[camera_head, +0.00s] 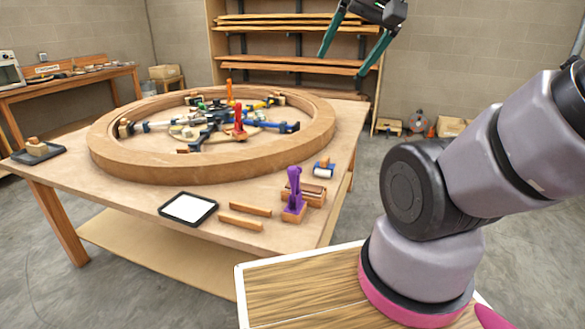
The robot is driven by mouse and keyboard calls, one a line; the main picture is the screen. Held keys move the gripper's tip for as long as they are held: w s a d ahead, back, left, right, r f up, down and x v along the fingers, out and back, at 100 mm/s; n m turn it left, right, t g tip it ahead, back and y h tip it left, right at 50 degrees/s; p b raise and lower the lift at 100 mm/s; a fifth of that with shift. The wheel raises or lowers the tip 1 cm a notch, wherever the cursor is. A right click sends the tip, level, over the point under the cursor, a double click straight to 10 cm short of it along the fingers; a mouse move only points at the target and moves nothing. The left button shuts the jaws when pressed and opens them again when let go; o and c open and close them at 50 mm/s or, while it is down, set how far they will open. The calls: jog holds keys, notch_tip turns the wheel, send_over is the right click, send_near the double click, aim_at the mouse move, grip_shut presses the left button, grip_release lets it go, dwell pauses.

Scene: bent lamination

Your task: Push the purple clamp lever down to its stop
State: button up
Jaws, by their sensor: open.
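The purple clamp lever (294,189) stands upright on a small wooden block at the front right of the table. It rises from its base and leans very little. My gripper (345,66) is high at the top of the view, in front of the shelf. Its two green fingers are spread apart with nothing between them. It is well above and apart from the lever.
The table (110,193) carries a large wooden ring (200,168) with several clamps inside it. A black-framed white tablet (188,208), two wooden strips (245,210) and a blue-and-white roller (324,168) lie near the lever. A lumber shelf (290,50) stands behind.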

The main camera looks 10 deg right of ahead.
jog(key=shift+w, duration=0.1)
jog(key=c, duration=0.5)
jog(key=shift+w+f+g, duration=0.1)
jog(key=shift+w+g, duration=0.2)
jog(key=c, duration=0.5)
jog(key=shift+m+g, duration=0.3)
jog(key=shift+g, duration=0.4)
jog(key=w, duration=0.1)
jog(key=w+f, duration=0.1)
jog(key=w, duration=0.1)
jog(key=w+f, duration=0.1)
jog(key=shift+w+a, duration=0.2)
jog(key=shift+a, duration=0.15)
grip_shut()
jog(key=w+a+f+m+g, duration=0.1)
jog(key=w+a+f+g, duration=0.1)
jog(key=w+f, duration=0.5)
jog(key=w+a+f+m+g+h, duration=0.1)
jog(key=w+f+g, duration=0.3)
jog(key=f, duration=1)
jog(key=w+a, duration=0.1)
jog(key=w, duration=0.2)
jog(key=shift+w+a+f+m, duration=0.15)
jog(key=shift+w+f+m, duration=0.1)
jog(key=shift+f+m, duration=0.05)
